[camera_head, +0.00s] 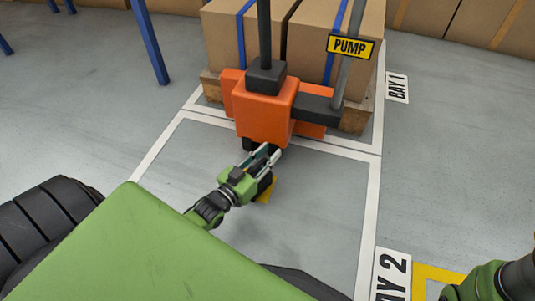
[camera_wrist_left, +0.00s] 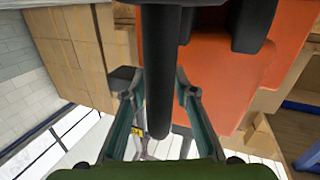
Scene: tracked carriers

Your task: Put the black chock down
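My left gripper (camera_head: 268,155) is low in front of the orange pump truck (camera_head: 266,110), over the white-lined floor area. A black block (camera_head: 265,184), which looks like the chock, shows just beside and under the gripper, next to a yellow patch (camera_head: 268,192). The gripper partly hides it, so I cannot tell its exact contact with the floor. My right gripper is out of view.
Cardboard boxes (camera_head: 325,45) stand on a wooden pallet (camera_head: 355,118) behind the truck. A PUMP sign (camera_head: 350,46) hangs there. A blue post (camera_head: 150,42) stands at the left. BAY 1 (camera_head: 397,87) and BAY 2 (camera_head: 392,275) labels mark the floor.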

